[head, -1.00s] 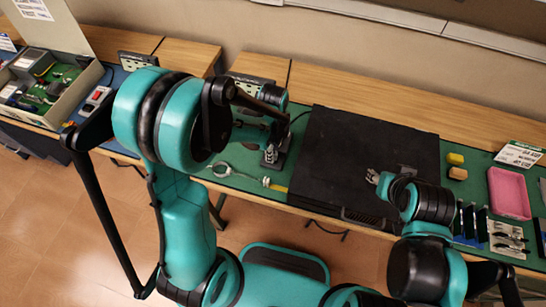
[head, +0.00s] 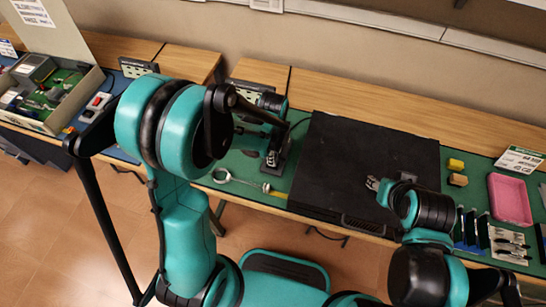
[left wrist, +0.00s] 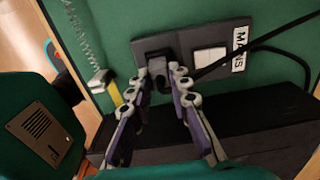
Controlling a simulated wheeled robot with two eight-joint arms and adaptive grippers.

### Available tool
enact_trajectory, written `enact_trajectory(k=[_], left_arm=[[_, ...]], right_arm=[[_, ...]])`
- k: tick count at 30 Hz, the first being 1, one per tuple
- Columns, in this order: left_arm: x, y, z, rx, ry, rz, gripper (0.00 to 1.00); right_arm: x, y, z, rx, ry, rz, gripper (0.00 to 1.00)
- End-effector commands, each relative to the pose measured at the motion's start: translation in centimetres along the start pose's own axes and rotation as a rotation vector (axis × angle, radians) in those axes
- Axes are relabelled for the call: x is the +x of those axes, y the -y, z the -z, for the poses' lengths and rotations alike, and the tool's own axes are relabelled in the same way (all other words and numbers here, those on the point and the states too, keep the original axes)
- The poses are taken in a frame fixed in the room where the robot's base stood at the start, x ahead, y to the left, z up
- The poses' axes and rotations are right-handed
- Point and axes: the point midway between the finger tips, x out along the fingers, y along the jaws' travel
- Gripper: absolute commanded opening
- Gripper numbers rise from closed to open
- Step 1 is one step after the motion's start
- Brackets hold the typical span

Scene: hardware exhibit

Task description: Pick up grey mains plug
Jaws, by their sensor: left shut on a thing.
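The grey mains plug (left wrist: 157,67) shows dark in the left wrist view, at the left part of a grey socket panel (left wrist: 208,38) labelled MAINS. My left gripper (left wrist: 158,82) is shut on the plug, one finger on each side. The plug still sits against the panel; whether its pins are in the socket is hidden. In the head view my left gripper (head: 273,157) is at the table's green mat, left of the black case, with the plug too small to make out. My right gripper (head: 373,184) hangs over the black case; its jaw gap is too small to judge.
A large black case (head: 345,150) stands just right of the left gripper. A black cable (left wrist: 275,50) runs by the panel. A pink tray (head: 510,200) lies far right.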

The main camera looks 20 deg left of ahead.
Motion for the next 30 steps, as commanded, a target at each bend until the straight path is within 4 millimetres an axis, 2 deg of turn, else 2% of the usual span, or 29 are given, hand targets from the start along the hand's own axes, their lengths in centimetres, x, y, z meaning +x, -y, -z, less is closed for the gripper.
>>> enact_trajectory(k=[7,12,18,24,30], left_arm=[[-4.3,-0.1,0.4,0.002,0.0,0.0,0.02],[-6.4,-0.8,4.4,0.007,0.0,0.0,0.02],[-8.7,-1.6,8.3,0.005,0.0,0.0,0.02],[-10.0,-2.0,10.7,0.002,0.0,0.0,0.02],[-10.4,-2.1,11.5,0.0,0.0,0.0,0.02]], right_arm=[[-1.6,0.0,1.2,0.0,0.0,0.0,0.4],[-2.4,0.0,1.7,0.0,0.0,0.0,0.4],[-3.2,0.0,2.3,0.0,0.0,0.0,0.4],[-3.6,0.0,2.6,0.0,0.0,0.0,0.4],[-3.7,0.0,2.6,0.0,0.0,0.0,0.4]])
